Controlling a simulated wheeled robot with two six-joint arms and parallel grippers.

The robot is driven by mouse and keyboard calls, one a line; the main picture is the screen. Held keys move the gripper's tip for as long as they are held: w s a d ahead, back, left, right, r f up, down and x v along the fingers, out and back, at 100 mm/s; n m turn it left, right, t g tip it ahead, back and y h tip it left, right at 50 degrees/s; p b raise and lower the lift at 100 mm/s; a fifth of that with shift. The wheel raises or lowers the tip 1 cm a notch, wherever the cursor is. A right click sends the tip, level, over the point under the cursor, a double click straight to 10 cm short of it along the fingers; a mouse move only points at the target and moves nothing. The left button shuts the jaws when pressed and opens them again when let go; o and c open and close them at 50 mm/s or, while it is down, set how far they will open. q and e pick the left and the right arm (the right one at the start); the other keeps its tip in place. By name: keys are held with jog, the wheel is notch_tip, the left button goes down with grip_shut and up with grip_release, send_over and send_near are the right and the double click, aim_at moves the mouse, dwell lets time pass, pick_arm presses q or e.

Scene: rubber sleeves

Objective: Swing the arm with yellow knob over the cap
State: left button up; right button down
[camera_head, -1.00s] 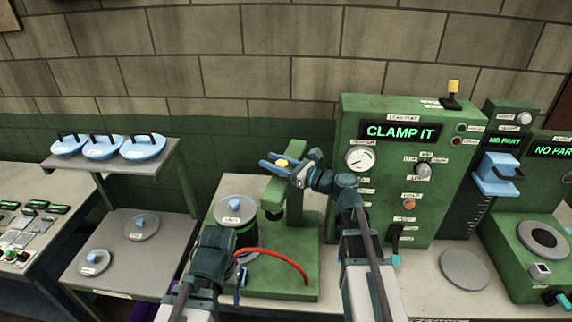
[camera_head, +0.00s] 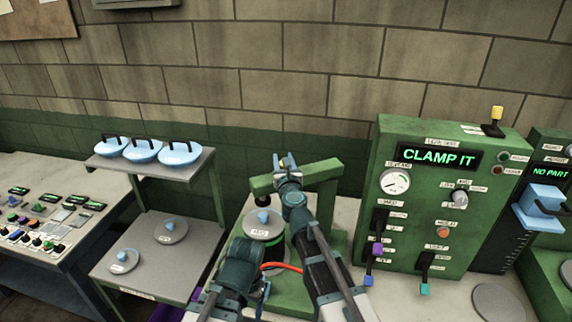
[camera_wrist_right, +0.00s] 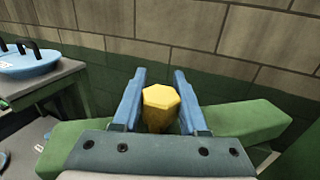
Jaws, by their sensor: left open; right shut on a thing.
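My right gripper (camera_head: 284,160) is shut on the yellow knob (camera_wrist_right: 160,105) on top of the green arm (camera_head: 322,173); the knob sits between its two blue fingers in the right wrist view. The green arm reaches left from its post, with its free end and dark pad just above and behind the grey cap (camera_head: 275,231).
A green panel (camera_head: 465,212) reading "CLAMP IT" stands right of the arm. A red hose (camera_head: 283,267) curves by the cap. A console (camera_head: 75,205) is further left.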

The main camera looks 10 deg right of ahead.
jog(key=shift+w+m+h, duration=0.3)
jog(key=shift+w+h, duration=0.1)
jog(key=shift+h, duration=0.1)
jog(key=shift+c, duration=2.2)
grip_release()
jog(key=shift+w+a, duration=0.1)
